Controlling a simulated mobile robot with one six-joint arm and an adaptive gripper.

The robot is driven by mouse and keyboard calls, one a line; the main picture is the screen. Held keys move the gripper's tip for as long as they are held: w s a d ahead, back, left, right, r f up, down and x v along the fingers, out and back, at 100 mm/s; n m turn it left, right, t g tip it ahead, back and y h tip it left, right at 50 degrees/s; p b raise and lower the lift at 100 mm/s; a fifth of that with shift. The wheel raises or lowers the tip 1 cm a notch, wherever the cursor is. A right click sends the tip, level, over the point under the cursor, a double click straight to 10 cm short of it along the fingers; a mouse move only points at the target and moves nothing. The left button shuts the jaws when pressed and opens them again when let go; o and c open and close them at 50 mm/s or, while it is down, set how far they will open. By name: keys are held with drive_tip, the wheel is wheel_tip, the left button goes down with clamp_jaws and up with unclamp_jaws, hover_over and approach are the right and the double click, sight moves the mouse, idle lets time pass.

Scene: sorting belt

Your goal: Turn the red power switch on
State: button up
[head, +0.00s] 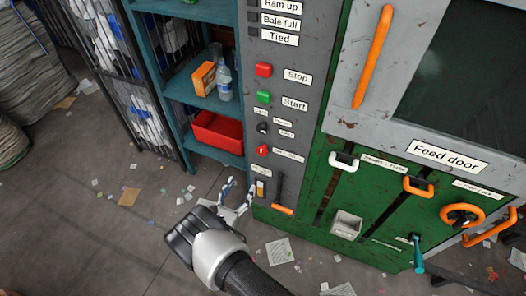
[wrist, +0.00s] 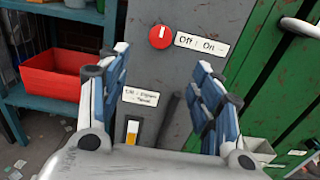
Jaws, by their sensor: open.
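The red power switch (wrist: 160,37) is a round red knob on the grey panel, with an "Off - On" label (wrist: 201,45) at its right. A pale mark on the knob points about straight up. In the head view the knob (head: 262,150) is the small red one below the black knob. My gripper (head: 240,188) is open and empty, in front of the lower panel and below the switch. In the wrist view its two blue-and-white fingers (wrist: 162,62) stand apart, and the knob shows between and above their tips, untouched.
A red Stop button (head: 263,70) and a green Start button (head: 263,97) sit higher on the panel. An orange-tipped lever (head: 280,195) is near my gripper. A teal shelf with a red bin (head: 218,132) stands left. The green feed door machine is right.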

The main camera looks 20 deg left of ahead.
sight(261, 153)
drive_tip(key=w+b, duration=0.1)
drive_tip(key=w, duration=0.4)
drive_tip(key=w+d+b, duration=0.1)
drive_tip(key=w, duration=0.5)
drive_tip(key=w+b, duration=0.1)
drive_tip(key=w, duration=0.5)
drive_tip(key=shift+w+d, duration=0.1)
drive_tip(key=shift+d, duration=0.15)
drive_tip(key=c, duration=1.1)
